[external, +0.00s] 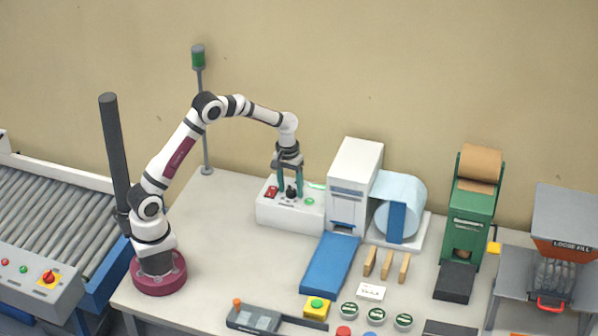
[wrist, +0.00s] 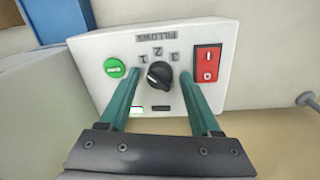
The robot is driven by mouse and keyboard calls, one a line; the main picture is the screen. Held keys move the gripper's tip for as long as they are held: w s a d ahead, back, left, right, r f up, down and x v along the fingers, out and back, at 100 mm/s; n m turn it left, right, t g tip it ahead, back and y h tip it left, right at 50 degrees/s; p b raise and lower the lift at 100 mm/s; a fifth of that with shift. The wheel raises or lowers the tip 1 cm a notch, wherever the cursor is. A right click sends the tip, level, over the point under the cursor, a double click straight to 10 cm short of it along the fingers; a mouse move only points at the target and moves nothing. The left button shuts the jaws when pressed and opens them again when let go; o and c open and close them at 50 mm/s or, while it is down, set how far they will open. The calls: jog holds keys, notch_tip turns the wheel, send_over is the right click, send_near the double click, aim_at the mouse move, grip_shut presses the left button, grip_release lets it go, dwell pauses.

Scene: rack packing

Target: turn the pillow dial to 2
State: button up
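The pillow dial (wrist: 159,76) is a black knob on a white control box (wrist: 95,50), under a "PILLOWS" label and the numbers 1, 2 and 3. Its grip ridge is slanted in the wrist view, with the upper end leaning towards the 1; I cannot tell its exact setting. My gripper (wrist: 160,76) is open, with one green finger on each side of the dial and a visible gap to it on both sides. In the external view my gripper (external: 290,192) points down over the box, and the dial (external: 291,191) shows between the fingers.
On the box, a green button (wrist: 115,68) and a red rocker switch (wrist: 207,63) flank the dial. The white machine (external: 354,175) with a blue chute (external: 331,262) stands right of the box. The table left of the box is clear.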

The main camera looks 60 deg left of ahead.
grip_shut()
jog(key=m, duration=0.4)
jog(key=shift+m, duration=0.3)
jog(key=shift+w+a+m, duration=0.1)
jog(key=shift+m, duration=1.9)
jog(key=shift+o, duration=1.1)
grip_release()
jog(key=shift+g, duration=0.3)
